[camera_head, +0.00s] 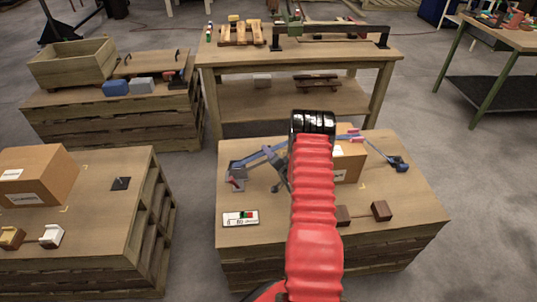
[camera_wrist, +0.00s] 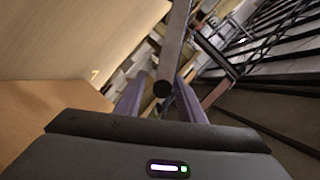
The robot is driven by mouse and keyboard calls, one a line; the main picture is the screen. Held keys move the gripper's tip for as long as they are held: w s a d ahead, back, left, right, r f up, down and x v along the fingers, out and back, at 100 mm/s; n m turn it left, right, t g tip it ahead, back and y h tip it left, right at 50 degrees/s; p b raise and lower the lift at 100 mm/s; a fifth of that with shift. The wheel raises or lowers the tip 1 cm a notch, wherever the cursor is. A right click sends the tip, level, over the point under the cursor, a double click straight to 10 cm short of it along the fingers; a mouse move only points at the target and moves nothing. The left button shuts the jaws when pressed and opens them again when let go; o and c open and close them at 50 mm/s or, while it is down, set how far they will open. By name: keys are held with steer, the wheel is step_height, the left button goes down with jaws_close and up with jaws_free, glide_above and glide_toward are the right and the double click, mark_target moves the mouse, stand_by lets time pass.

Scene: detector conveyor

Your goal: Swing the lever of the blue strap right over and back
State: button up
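The blue strap (camera_head: 253,158) runs across the middle pallet table from a grey fitting (camera_head: 236,175) on the left to a dark blue end (camera_head: 398,163) on the right. A grey, lever-like part (camera_head: 278,168) stands at the strap left of my arm; I cannot tell its exact form. In the wrist view a dark bar (camera_wrist: 173,45), apparently the lever, reaches down with its round end between the fingers. My gripper (camera_wrist: 160,98) is open, with visible gaps on both sides of the bar. My red arm hides the gripper and the strap's middle in the head view.
A cardboard box (camera_head: 349,165) stands behind my arm on the middle table (camera_head: 270,244). A label card (camera_head: 240,218) and brown blocks (camera_head: 381,211) lie in front. Another pallet table (camera_head: 110,245) is at left; a wooden bench (camera_head: 230,55) stands behind.

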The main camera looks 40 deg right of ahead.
steer(key=shift+w, duration=0.15)
jaws_close()
stand_by(0.4)
